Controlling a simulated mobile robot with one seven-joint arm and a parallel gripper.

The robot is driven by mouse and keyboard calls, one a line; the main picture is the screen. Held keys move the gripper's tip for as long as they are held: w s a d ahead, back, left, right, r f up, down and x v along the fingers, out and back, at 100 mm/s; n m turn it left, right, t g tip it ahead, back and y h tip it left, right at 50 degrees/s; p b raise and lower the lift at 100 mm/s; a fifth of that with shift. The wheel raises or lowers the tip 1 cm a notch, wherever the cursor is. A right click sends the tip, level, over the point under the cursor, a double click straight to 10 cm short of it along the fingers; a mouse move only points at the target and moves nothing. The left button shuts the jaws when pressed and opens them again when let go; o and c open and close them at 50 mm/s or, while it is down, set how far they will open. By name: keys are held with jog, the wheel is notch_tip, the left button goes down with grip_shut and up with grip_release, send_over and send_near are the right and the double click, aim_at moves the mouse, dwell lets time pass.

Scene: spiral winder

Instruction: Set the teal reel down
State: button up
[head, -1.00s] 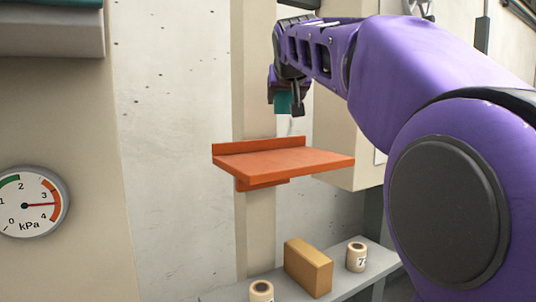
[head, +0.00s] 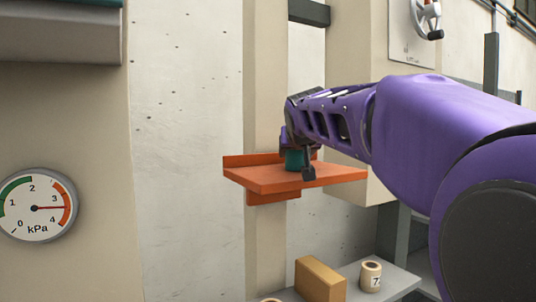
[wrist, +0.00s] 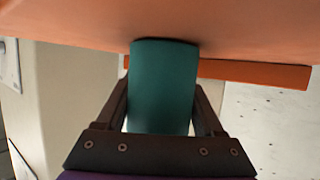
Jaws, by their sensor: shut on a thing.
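The teal reel (wrist: 163,88) is held between the two fingers of my gripper (wrist: 163,110) in the wrist view, with its far end against or very close to the orange surface. In the head view the teal reel (head: 294,160) is partly hidden by my gripper (head: 298,168). It appears upright at the orange shelf (head: 262,181), over its middle. I cannot tell for sure whether its base touches the shelf. The orange shelf (wrist: 60,25) fills the top of the wrist view.
A kPa gauge (head: 36,206) is at the left. The shelf has a raised back lip, and its left and right parts are bare.

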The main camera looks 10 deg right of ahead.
jog(key=shift+f, duration=0.1)
jog(key=o, duration=1.4)
jog(key=shift+o, duration=0.2)
